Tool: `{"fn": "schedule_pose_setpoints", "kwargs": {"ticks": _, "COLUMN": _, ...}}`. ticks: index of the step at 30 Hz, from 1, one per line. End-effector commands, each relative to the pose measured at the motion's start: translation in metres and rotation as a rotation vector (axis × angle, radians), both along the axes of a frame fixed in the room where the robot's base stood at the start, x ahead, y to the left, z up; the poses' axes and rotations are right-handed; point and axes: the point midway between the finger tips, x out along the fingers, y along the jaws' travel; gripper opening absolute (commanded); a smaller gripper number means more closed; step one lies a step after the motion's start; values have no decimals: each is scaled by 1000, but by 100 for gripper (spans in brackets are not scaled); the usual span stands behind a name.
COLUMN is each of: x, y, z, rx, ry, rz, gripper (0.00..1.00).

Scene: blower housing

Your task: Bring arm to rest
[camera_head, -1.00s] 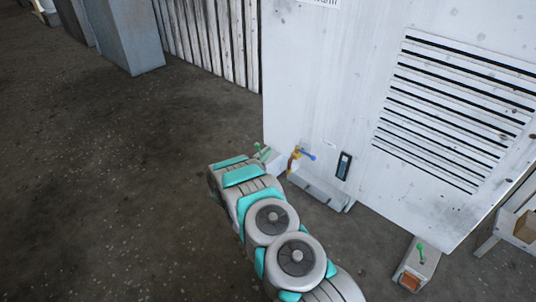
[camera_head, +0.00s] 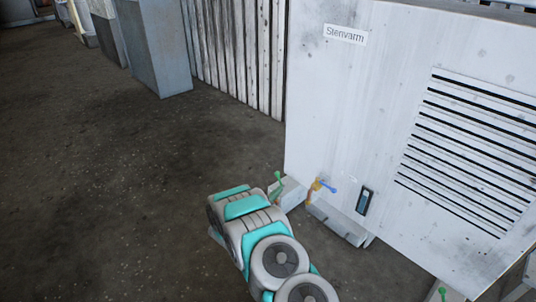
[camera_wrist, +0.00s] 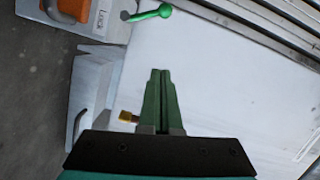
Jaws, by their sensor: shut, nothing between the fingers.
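In the wrist view my gripper (camera_wrist: 160,76) has its two green fingers together, with nothing between them, in front of the white housing panel (camera_wrist: 220,75). In the head view my arm reaches up from the bottom, left of the white blower housing (camera_head: 350,120). A brass fitting with a blue lever (camera_head: 328,187) sits low on the housing's front. A brass piece (camera_wrist: 128,117) shows just left of the fingers in the wrist view.
A grey ledge (camera_head: 337,224) and a dark device (camera_head: 364,200) are low on the housing. The wrist view shows a lock box (camera_wrist: 105,20) with a green lever (camera_wrist: 150,14). Open floor (camera_head: 110,200) lies left.

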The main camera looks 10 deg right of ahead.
Motion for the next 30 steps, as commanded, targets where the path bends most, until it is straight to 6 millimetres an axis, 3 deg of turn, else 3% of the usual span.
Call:
{"fn": "schedule_pose_setpoints", "kwargs": {"ticks": 4, "x": 3, "y": 2, "z": 4, "rx": 9, "ry": 11, "rz": 9, "gripper": 0}}
{"fn": "schedule_pose_setpoints", "kwargs": {"ticks": 8, "x": 15, "y": 11, "z": 21, "rx": 42, "ry": 64, "rz": 57, "gripper": 0}}
{"fn": "schedule_pose_setpoints", "kwargs": {"ticks": 17, "x": 37, "y": 57, "z": 86, "rx": 124, "ry": 292, "rz": 300, "gripper": 0}}
{"fn": "schedule_pose_setpoints", "kwargs": {"ticks": 23, "x": 25, "y": 86, "z": 134, "rx": 129, "ry": 446, "rz": 489, "gripper": 0}}
{"fn": "schedule_pose_setpoints", "kwargs": {"ticks": 30, "x": -16, "y": 110, "z": 193, "rx": 86, "ry": 621, "rz": 721, "gripper": 0}}
